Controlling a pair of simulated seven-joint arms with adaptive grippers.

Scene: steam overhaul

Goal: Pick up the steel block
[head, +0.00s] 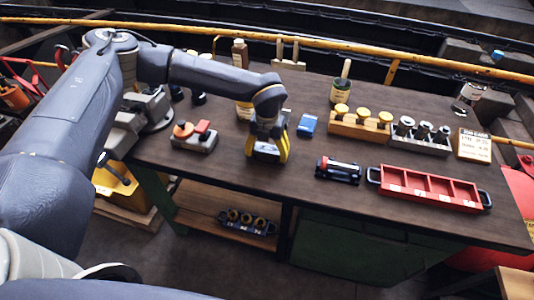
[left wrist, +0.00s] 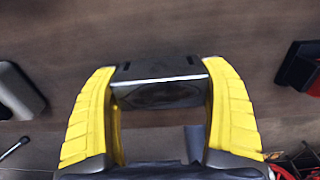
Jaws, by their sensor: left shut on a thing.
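My left gripper (head: 268,154) is over the middle of the dark workbench (head: 225,175), pointing down. In the left wrist view its two yellow fingers (left wrist: 160,110) are shut on the steel block (left wrist: 160,94), one at each end. The block is dark grey with a bright edge along its top. In the head view it is mostly hidden by the fingers. I cannot tell whether it touches the bench or hangs just above it. My right gripper is not in view.
A black device (head: 338,170) and a red compartment tray (head: 430,187) are to the right. A wooden rack (head: 360,127) with yellow-topped pieces, a grey rack (head: 420,138) and a blue box (head: 307,124) stand behind. A box with red and orange knobs (head: 194,135) is to the left.

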